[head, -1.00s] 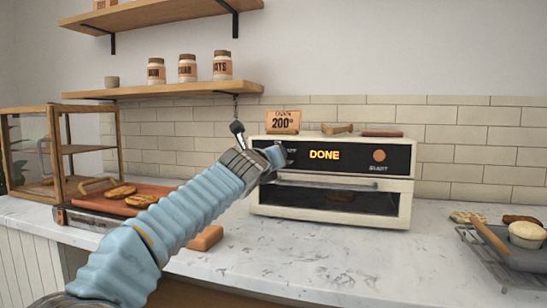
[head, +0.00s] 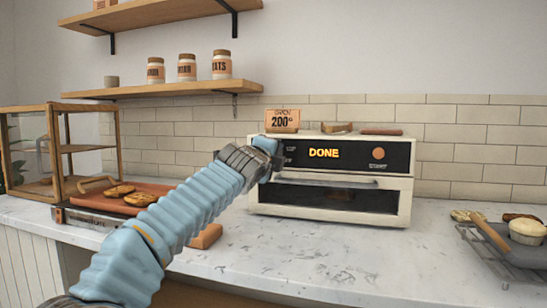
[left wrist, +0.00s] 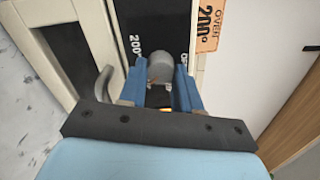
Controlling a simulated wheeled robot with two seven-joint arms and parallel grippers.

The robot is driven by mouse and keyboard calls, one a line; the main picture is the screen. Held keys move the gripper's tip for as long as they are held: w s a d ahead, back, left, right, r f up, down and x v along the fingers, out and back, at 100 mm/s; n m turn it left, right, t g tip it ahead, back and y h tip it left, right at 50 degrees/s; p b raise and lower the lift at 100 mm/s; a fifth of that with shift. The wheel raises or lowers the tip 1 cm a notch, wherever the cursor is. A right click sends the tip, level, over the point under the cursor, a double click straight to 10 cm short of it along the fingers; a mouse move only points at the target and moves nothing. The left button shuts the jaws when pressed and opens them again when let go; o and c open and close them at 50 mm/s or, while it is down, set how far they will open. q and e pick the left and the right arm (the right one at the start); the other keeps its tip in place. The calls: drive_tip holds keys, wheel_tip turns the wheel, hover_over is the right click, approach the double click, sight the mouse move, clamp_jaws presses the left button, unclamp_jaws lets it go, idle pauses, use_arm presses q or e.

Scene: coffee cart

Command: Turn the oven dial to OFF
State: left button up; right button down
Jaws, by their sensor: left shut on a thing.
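The cream oven (head: 330,218) stands on the counter with its black panel lit "DONE". Its dial is hidden behind my left gripper (head: 268,155) in the head view. In the left wrist view the grey round dial (left wrist: 160,68) sits between the blue fingers of my left gripper (left wrist: 161,80), which is shut on it. A white "200°" mark (left wrist: 136,46) lies left of the dial there, and another small white label lies to its right. The dial's pointer direction cannot be made out. My right gripper is not in view.
An "OVEN 200°" sign (head: 282,121) stands on the oven top. A START button (head: 378,153) is on the panel's right. The oven door handle (head: 325,182) runs below the panel. A tray of pastries (head: 165,187) is at left, a rack (head: 490,250) at right.

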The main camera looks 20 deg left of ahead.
use_arm(q)
drive_tip(key=shift+a+n+b, duration=0.1)
drive_tip(key=shift+n+b, duration=2.05)
drive_tip(key=shift+n, duration=11.25)
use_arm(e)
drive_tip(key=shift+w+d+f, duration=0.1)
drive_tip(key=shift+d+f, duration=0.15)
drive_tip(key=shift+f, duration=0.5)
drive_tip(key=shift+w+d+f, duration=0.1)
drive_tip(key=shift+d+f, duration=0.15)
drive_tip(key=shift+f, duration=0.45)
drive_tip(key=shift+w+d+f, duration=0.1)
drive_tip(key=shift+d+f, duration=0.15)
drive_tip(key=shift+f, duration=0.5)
use_arm(q)
drive_tip(key=o, duration=1.1)
drive_tip(key=shift+c, duration=0.2)
drive_tip(key=shift+s, duration=0.1)
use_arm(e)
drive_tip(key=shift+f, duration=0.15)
